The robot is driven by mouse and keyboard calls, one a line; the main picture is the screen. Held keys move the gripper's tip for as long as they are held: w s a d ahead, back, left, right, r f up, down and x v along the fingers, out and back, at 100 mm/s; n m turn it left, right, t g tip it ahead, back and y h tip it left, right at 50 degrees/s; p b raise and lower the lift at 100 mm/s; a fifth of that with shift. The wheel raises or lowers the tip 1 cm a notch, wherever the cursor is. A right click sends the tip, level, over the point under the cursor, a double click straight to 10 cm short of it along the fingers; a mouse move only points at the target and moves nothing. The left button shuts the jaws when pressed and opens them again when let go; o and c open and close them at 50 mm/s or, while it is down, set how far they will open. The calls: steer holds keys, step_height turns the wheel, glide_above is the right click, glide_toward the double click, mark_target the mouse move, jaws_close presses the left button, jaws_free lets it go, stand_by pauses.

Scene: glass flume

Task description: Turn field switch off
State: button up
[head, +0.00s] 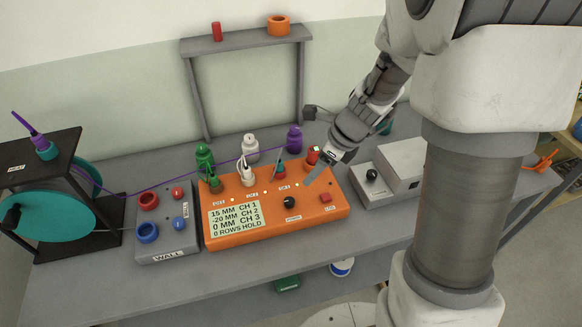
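An orange control box (236,247) stands on the bench with a text display (236,217), a black knob (289,202), a red button (325,197) and small yellow lights. Its small labels are too blurred to read, so I cannot tell which control is the field switch. My gripper (317,170) hangs over the right back part of this box, close to a red plug (312,155). A narrow grey piece at its end points down left toward the box top. I cannot tell whether it touches the box or whether the fingers are apart.
A grey box marked WALL (168,241) and a reel with a teal disc (50,217) stand left. Another grey box (379,187) is right, partly behind my arm.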

mark_target(289, 201)
steer(key=b+x, duration=0.4)
steer(key=x, duration=1.3)
steer(key=shift+f, duration=0.25)
jaws_close()
